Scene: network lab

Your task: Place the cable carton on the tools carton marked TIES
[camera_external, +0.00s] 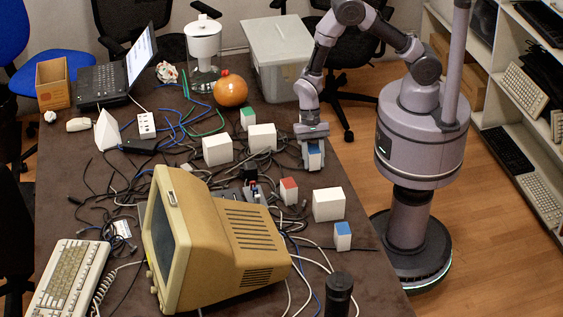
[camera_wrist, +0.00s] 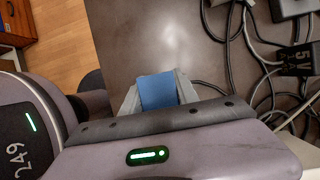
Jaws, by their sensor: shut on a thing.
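A small white carton with a blue top (camera_external: 314,160) is between the jaws of my gripper (camera_external: 313,143), near the table's right edge. In the wrist view its blue top (camera_wrist: 158,91) sits between the two fingers, and my gripper (camera_wrist: 158,97) is shut on it. I cannot tell whether it touches the table. Other small cartons stand on the table: one with a red top (camera_external: 289,191), one with a green top (camera_external: 247,117) and another with a blue top (camera_external: 343,236). No carton marking is legible, so I cannot tell which is TIES.
Plain white boxes (camera_external: 328,204) (camera_external: 217,151) (camera_external: 262,138) stand near the cartons. Black cables (camera_wrist: 236,75) tangle across the table. A beige monitor (camera_external: 245,240) stands in front, an orange ball (camera_external: 230,91) and a grey bin (camera_external: 277,55) behind. Brown tabletop (camera_wrist: 150,35) is bare beside my gripper.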

